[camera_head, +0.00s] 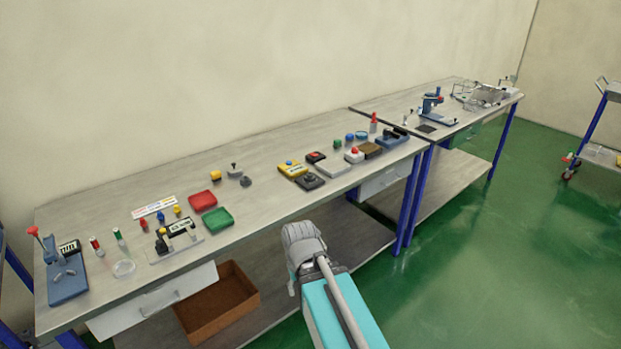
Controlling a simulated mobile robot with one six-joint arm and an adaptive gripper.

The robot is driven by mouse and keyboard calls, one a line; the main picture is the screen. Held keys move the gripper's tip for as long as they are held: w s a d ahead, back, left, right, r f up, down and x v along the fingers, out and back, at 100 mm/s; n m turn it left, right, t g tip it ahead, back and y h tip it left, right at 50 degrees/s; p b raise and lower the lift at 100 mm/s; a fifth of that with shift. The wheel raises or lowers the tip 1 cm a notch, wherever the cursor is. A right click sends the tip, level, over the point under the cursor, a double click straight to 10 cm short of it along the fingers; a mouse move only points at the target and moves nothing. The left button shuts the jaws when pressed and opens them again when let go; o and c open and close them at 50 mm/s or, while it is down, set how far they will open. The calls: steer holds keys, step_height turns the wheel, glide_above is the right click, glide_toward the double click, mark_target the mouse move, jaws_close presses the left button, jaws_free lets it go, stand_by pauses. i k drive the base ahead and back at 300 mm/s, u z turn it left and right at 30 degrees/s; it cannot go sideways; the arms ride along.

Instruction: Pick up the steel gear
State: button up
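A small dark grey piece (246,181) lies on the near workbench, right of the red and green trays. It may be the steel gear, but it is too small for me to make out teeth. A grey block with a knob (234,170) stands just behind it to the left. My arm's grey end (303,243) shows at the bottom centre, in front of the bench edge and apart from these pieces. I cannot make out any fingertips or anything held.
A red tray (203,200) and a green tray (217,220) lie on the near workbench (270,202). A blue press (67,278) stands at the left end. Yellow and black boxes (293,169) sit to the right. A brown bin (220,304) is below. Bare benchtop surrounds the grey pieces.

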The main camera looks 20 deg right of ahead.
mark_target(309, 177)
steer(key=u, duration=0.1)
steer(key=i, duration=1)
steer(key=z, duration=0.1)
